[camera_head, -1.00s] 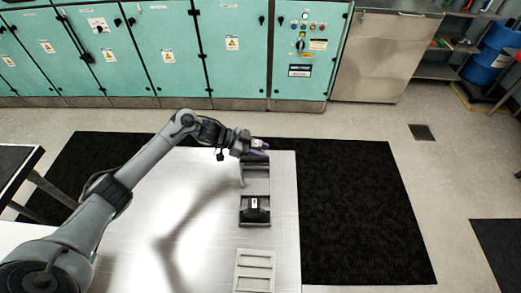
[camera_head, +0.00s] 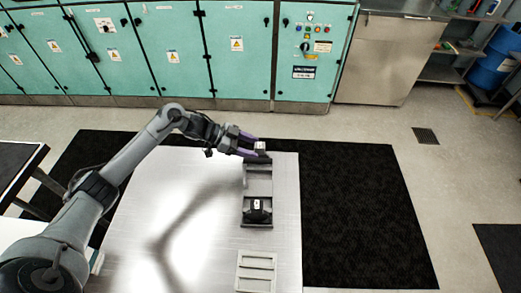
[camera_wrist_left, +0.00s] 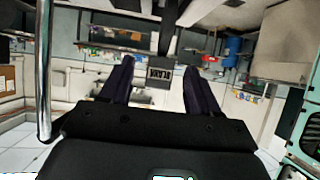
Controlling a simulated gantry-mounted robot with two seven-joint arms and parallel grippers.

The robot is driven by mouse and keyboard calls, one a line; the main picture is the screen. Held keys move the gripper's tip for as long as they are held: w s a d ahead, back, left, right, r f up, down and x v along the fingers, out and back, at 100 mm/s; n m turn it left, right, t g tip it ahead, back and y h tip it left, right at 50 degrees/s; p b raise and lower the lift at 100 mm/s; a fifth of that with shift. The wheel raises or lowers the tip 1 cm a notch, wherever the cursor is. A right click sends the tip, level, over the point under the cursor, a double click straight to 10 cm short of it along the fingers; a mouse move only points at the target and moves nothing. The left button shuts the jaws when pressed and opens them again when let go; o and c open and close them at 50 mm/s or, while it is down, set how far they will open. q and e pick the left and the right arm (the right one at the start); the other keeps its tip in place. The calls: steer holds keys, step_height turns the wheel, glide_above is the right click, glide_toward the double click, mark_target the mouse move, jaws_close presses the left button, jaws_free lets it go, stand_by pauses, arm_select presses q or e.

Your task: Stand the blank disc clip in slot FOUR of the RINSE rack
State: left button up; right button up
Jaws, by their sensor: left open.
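The blank disc clip (camera_head: 260,146), a small dark piece with a pale top, stands at the far end of the dark rack (camera_head: 246,188). In the left wrist view its dark plate (camera_wrist_left: 160,74) carries a label that appears to read BLANK, upside down. My left gripper (camera_head: 253,146) is open, with its purple fingers on either side of the clip and gaps visible beside it; the wrist view shows the same fingers (camera_wrist_left: 156,80). The rack's lettering and slot numbers are too small to read. My right gripper is not in view.
Another dark clip (camera_head: 257,205) with a white tag sits at the near end of the dark rack. A pale slotted rack (camera_head: 256,271) lies closer on the metal table (camera_head: 195,215). The table is clear left of the racks.

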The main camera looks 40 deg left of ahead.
arm_select(q)
steer(key=v, duration=0.6)
steer(key=shift+s+a+r, duration=0.15)
steer(key=shift+a, duration=0.1)
